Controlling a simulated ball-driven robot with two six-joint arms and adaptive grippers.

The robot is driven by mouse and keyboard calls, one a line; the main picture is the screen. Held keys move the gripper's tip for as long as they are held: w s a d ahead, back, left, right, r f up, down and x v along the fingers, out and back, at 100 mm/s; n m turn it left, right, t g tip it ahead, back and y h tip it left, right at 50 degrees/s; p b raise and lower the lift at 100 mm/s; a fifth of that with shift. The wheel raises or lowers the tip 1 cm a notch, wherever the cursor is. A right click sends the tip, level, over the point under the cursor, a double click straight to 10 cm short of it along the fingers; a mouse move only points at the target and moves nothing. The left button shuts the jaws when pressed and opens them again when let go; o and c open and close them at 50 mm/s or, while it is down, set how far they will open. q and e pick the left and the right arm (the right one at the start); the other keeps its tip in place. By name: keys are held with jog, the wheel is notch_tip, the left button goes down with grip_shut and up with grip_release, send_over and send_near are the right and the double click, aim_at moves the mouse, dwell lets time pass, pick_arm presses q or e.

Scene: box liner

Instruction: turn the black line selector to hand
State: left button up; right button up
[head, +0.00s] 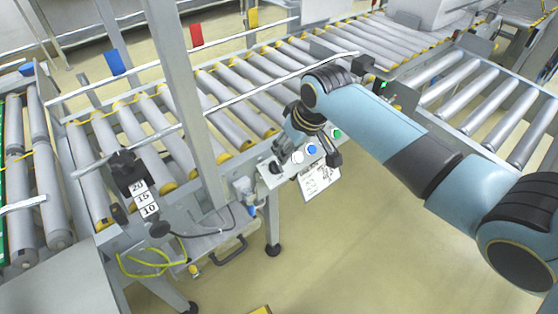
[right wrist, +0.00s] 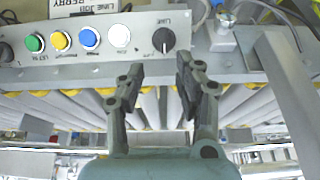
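The black line selector (right wrist: 163,40) is a round knob at the end of a row of buttons on a grey control panel (right wrist: 65,60), which appears upside down in the right wrist view. A pale mark on the knob points roughly down in that picture. The selector also shows small beside my gripper in the head view (head: 275,167). My right gripper (right wrist: 160,67) is open, its two dark fingers apart and pointing at the panel. My left gripper is not in view.
White (right wrist: 120,35), blue (right wrist: 90,38), yellow (right wrist: 61,40) and green (right wrist: 35,43) buttons sit beside the selector. A metal post (head: 185,90) stands left of the panel in the head view. Roller conveyors (head: 240,100) run behind. The floor in front (head: 350,260) is clear.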

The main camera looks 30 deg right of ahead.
aim_at(278, 163)
jog(key=x, duration=0.2)
jog(key=b+x, duration=0.1)
jog(key=shift+s+a+f, duration=0.1)
jog(key=shift+a+f, duration=0.05)
jog(key=shift+f, duration=0.3)
jog(key=b+x, duration=0.1)
jog(key=x, duration=0.2)
jog(key=shift+w+f, duration=0.25)
jog(key=shift+w, duration=0.1)
jog(key=shift+w+a+f, duration=0.1)
jog(key=shift+a, duration=0.05)
jog(key=shift+w, duration=0.1)
jog(key=shift+c, duration=0.7)
jog(key=shift+a, duration=0.1)
jog(key=c, duration=0.5)
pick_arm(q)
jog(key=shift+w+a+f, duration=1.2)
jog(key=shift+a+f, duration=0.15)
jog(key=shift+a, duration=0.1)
pick_arm(e)
grip_shut()
